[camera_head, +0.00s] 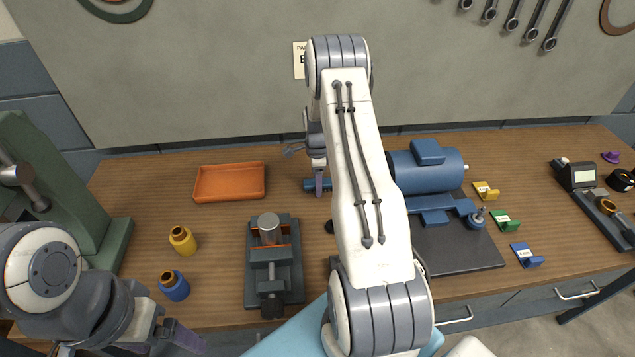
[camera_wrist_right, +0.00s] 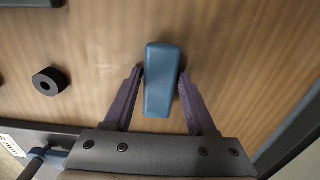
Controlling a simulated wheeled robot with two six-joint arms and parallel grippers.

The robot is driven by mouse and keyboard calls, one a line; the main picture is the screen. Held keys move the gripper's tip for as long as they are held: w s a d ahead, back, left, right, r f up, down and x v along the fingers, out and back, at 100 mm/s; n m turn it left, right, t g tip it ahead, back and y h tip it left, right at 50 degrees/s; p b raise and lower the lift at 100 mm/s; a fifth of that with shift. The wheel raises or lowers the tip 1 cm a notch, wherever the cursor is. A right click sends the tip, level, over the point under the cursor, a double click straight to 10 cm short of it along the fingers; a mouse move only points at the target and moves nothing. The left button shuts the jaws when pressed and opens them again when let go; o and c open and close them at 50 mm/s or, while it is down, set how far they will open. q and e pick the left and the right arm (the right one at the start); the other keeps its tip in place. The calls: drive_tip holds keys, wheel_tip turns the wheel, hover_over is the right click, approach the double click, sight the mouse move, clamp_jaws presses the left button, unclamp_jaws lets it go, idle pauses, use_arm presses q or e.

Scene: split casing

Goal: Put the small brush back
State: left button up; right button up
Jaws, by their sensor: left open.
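A blue tapered piece (camera_wrist_right: 162,85), which I take for the small brush, lies between the purple fingers of my right gripper (camera_wrist_right: 161,75). No bristles can be made out. Both fingertips meet its sides. In the head view the blue piece (camera_head: 311,185) shows as a short bar at the right gripper (camera_head: 319,183), over the back middle of the bench, partly hidden by my arm. My left gripper (camera_head: 172,338) is open and empty at the lower left, near the front edge of the bench.
An orange tray (camera_head: 229,198) lies left of the right gripper. A dark vise (camera_head: 268,272), yellow (camera_head: 182,240) and blue (camera_head: 173,286) spools stand in front. A black ring (camera_wrist_right: 50,82) lies nearby.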

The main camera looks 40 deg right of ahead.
drive_tip(key=shift+o, duration=0.2)
drive_tip(key=shift+r, duration=0.2)
wheel_tip(320, 180, up, 11)
drive_tip(key=b, duration=0.3)
drive_tip(key=s+a+r+n, duration=0.25)
drive_tip(key=a+n, duration=0.25)
drive_tip(key=a, duration=0.4)
drive_tip(key=s+a+r+n, duration=0.2)
drive_tip(key=a+r+n, duration=0.25)
drive_tip(key=a, duration=0.55)
drive_tip(key=s+a+r+n, duration=0.2)
drive_tip(key=a+n, duration=0.4)
drive_tip(key=a, duration=0.3)
drive_tip(key=s+a+n, duration=0.5)
drive_tip(key=s+n, duration=0.3)
drive_tip(key=s, duration=0.2)
drive_tip(key=s+a+n+y, duration=0.1)
drive_tip(key=s+a+n, duration=0.3)
drive_tip(key=s+n, duration=0.4)
drive_tip(key=s, duration=0.3)
drive_tip(key=shift+s+a+r, duration=0.2)
drive_tip(key=shift+s+a, duration=0.1)
drive_tip(key=shift+a, duration=0.1)
